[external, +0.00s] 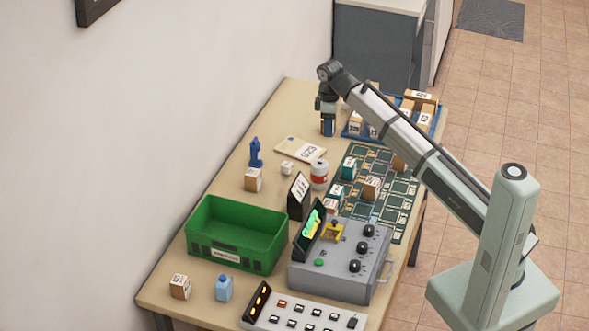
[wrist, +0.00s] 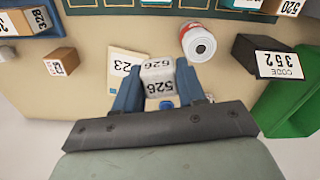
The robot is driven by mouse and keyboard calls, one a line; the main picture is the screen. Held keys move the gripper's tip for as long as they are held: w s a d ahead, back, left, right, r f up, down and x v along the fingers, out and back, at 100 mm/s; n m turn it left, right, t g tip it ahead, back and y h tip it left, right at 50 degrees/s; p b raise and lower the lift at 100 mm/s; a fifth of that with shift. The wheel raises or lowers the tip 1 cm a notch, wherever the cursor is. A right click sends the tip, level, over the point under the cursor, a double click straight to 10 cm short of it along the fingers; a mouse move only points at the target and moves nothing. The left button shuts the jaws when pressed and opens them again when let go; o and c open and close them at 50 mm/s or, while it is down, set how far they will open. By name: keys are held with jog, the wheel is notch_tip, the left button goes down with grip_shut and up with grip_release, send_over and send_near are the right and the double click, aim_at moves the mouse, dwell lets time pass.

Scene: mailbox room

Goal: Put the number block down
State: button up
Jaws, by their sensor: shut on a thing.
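My gripper (external: 328,122) is at the far end of the table, just left of the blue tray (external: 352,132). In the external view the fingers mostly hide the block. I cannot tell whether it touches the table. A cream envelope or card (external: 301,149) with a number label lies nearby; it also shows beside the left finger in the wrist view (wrist: 121,66).
The blue tray holds several numbered blocks. A red-and-white can (external: 319,174), a black code sign (external: 299,195), a green crate (external: 237,232) and a grey control box (external: 340,262) stand nearer. A dark green board (external: 385,205) with blocks lies right.

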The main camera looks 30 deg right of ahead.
jog(key=s+a+n, duration=0.2)
jog(key=s+a, duration=0.2)
jog(key=a, duration=1.1)
jog(key=n, duration=0.5)
send_over(237, 236)
jog(key=s+a, duration=0.1)
jog(key=s, duration=0.3)
jog(key=shift+s+a+f, duration=0.15)
jog(key=shift+f, duration=3.65)
jog(key=shift+s+a+f, duration=0.1)
jog(key=shift+f, duration=3.65)
jog(key=shift+f, duration=0.15)
jog(key=o, duration=1)
notch_tip(237, 236, up, 12)
jog(key=shift+r, duration=0.15)
